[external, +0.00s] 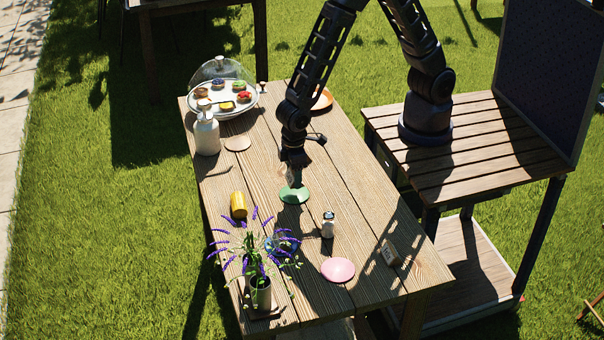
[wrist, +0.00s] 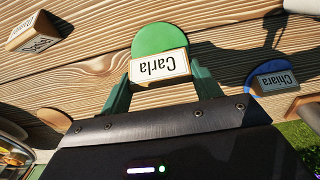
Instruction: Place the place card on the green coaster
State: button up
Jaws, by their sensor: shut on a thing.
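The place card, reading "Carla" (wrist: 160,67), is a small wooden block with a white face, held between my fingertips in the wrist view. My gripper (external: 292,180) is shut on it and points down at the middle of the table. The green coaster (external: 294,196) is a flat round disc directly below the gripper. In the wrist view the green coaster (wrist: 160,38) shows just beyond the card, which covers its near part. I cannot tell whether the card touches the coaster. In the external view the card is mostly hidden by the gripper.
A "Chiara" card (wrist: 275,80) is on a blue coaster (wrist: 256,70). A shaker (external: 328,226), pink coaster (external: 338,270), yellow cup (external: 238,205) and lavender pot (external: 261,293) stand around. A white dispenser (external: 206,135) is farther back.

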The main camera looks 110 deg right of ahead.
aim_at(294, 193)
jog(key=shift+f, duration=2.35)
jog(key=shift+f, duration=0.15)
jog(key=o, duration=1)
